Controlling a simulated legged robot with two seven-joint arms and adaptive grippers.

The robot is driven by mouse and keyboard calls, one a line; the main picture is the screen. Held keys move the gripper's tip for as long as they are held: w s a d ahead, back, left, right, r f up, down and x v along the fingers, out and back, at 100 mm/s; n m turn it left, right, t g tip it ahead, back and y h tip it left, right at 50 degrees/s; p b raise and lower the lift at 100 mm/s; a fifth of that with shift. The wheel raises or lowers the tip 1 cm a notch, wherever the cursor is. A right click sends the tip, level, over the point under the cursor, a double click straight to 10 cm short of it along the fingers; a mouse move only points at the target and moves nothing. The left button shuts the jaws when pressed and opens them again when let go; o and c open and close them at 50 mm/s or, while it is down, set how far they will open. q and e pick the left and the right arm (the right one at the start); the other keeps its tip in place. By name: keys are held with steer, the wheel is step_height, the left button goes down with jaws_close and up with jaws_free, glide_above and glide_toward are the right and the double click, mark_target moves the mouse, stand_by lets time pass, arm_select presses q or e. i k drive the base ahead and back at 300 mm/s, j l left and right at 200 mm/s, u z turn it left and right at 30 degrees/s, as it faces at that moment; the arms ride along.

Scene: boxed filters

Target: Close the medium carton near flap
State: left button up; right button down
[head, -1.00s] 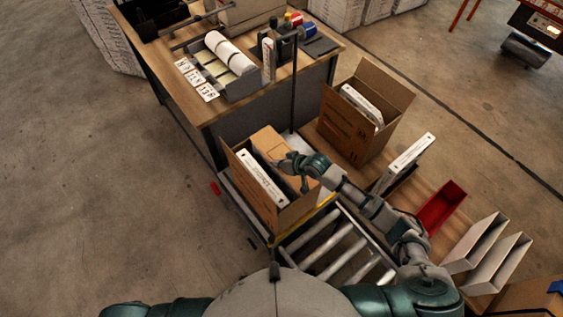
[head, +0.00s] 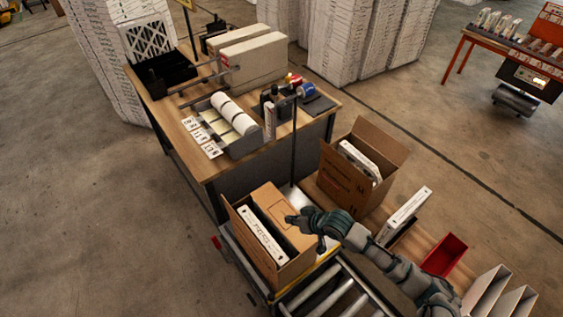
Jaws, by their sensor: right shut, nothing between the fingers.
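My right gripper (head: 291,220) is shut and empty, at the carton's upper right edge beside that flap. I cannot tell whether it touches the cardboard. My left gripper is out of view.
A larger open carton (head: 345,188) with white boxes stands behind to the right. A wooden workbench (head: 208,168) with label rolls stands behind. Conveyor rollers (head: 335,300) are bare in front.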

mark_target(248, 232)
steer(key=k, duration=1.5)
